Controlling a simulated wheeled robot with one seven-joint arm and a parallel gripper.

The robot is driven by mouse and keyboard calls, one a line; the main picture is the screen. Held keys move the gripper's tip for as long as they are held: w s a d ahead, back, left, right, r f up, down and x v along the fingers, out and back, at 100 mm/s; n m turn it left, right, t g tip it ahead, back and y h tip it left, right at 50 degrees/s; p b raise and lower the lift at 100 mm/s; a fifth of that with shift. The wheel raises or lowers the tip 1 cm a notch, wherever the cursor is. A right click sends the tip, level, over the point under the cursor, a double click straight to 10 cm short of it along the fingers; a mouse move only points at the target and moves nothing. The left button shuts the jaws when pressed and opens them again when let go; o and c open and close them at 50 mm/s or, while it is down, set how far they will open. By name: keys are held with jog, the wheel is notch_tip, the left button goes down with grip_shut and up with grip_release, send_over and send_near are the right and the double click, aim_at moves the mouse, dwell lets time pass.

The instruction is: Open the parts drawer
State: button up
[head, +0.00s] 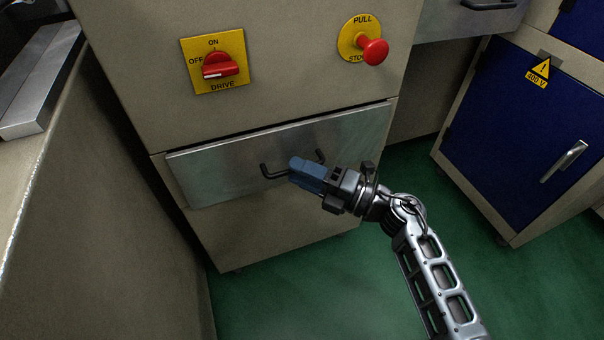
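The parts drawer (225,165) has a plain grey metal front, set low in the beige cabinet. Its front seems to stand slightly proud of the cabinet face; I cannot tell how far it is out. A dark bar handle (273,172) sits on the middle of the front. My gripper (296,170), with blue fingers, is at the handle and covers its middle. Only the handle's two ends show on either side of the fingers. Whether the fingers are closed around the bar or only in front of it is hidden from this view.
Above the drawer are a red rotary drive switch (220,66) on a yellow plate and a red stop knob (375,51). A blue cabinet (530,130) stands at the right. A beige unit (100,210) stands close at the left. Green floor (300,290) is open in front.

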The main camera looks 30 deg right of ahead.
jog(key=shift+c, duration=0.5)
grip_shut()
